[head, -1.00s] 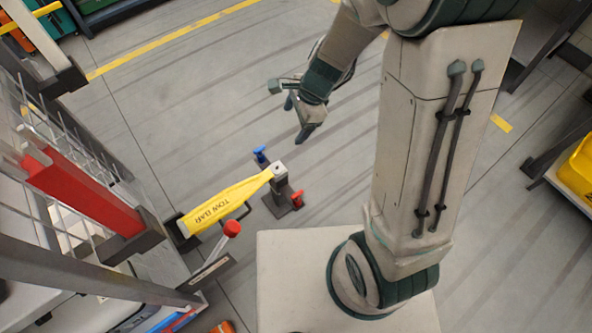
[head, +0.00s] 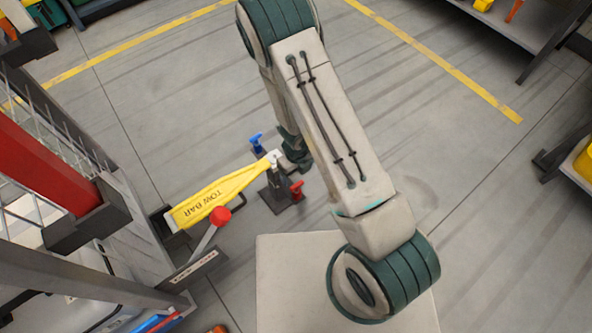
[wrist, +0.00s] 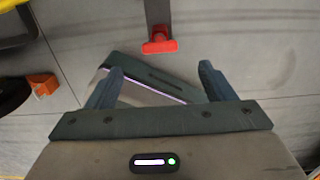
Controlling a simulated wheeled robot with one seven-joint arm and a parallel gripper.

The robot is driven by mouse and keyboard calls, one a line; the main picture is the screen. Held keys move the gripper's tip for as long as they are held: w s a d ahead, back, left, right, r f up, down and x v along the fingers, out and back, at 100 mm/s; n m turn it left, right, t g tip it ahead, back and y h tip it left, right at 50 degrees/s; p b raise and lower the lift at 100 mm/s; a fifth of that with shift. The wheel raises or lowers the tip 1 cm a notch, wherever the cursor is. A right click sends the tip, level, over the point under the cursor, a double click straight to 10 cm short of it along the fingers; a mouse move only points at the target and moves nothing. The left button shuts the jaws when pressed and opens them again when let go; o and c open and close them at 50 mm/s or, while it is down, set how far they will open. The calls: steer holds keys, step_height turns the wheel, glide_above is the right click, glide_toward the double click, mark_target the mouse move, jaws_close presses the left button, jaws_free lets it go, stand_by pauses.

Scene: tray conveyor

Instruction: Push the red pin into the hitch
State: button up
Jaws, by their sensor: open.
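The red pin (head: 297,190) sits low at the right side of the dark hitch post (head: 275,184) in the head view. The yellow tow bar (head: 222,194) ends at the top of that post. A blue pin (head: 256,140) stands on the post's far side. In the wrist view the red pin (wrist: 159,42) shows at the end of a grey bar, beyond and between my fingertips. My gripper (wrist: 158,80) is open and empty, apart from the pin. In the head view my forearm hides most of my gripper.
A red-knobbed lever (head: 220,215) stands near the tow bar. A rack with a red beam (head: 45,165) is at the left. An orange object (wrist: 42,84) lies at the left of the wrist view. The floor beyond the hitch is clear.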

mark_target(297, 185)
step_height(297, 185, down, 12)
steer(key=b, duration=0.9)
steer(key=shift+f, duration=0.1)
steer(key=c, duration=1.1)
steer(key=shift+o, duration=0.2)
steer(key=shift+r, duration=0.2)
steer(key=shift+r+p, duration=2.7)
